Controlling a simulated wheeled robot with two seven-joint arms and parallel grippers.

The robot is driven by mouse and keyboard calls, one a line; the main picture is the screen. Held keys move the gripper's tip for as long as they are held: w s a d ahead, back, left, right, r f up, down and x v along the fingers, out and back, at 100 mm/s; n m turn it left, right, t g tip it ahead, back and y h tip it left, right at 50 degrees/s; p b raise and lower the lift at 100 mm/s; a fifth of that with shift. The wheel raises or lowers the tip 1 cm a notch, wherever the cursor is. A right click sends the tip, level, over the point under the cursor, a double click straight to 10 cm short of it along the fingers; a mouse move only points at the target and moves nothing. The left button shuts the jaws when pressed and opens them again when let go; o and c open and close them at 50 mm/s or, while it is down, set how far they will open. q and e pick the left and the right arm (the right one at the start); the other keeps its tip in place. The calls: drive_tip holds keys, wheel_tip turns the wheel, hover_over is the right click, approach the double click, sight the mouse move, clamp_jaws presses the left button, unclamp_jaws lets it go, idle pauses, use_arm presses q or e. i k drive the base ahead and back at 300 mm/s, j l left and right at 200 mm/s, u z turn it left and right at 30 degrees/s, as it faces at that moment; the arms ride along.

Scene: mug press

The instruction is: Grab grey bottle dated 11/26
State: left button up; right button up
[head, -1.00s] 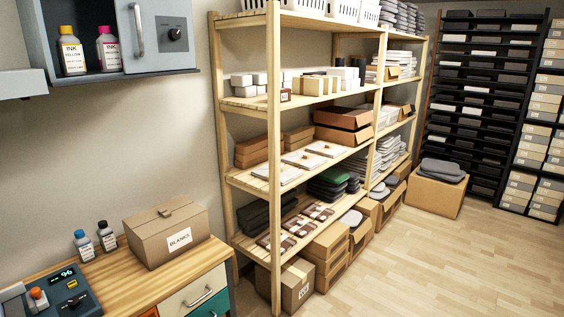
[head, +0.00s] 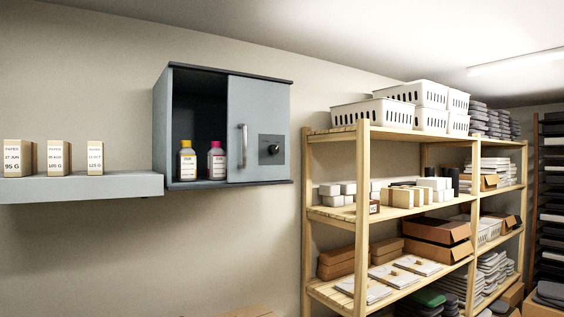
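No grey bottle shows in the head view now. Two ink bottles stand in the open left half of the grey wall cabinet: a yellow-capped bottle (head: 186,161) and a magenta bottle (head: 216,161). Their small labels are too blurred to read for a date. The cabinet's right half is covered by a grey door (head: 258,130) with a handle and a dark knob. Neither of my grippers is in view.
A grey wall shelf (head: 80,188) at left carries three paper boxes, one of them marked 95 G (head: 18,158). A wooden rack (head: 362,220) with boxes and white baskets (head: 373,113) stands at right. The wall between cabinet and rack is bare.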

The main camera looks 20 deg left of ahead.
sight(186, 157)
drive_tip(key=i+j+u, duration=0.15)
drive_tip(key=i+u, duration=1)
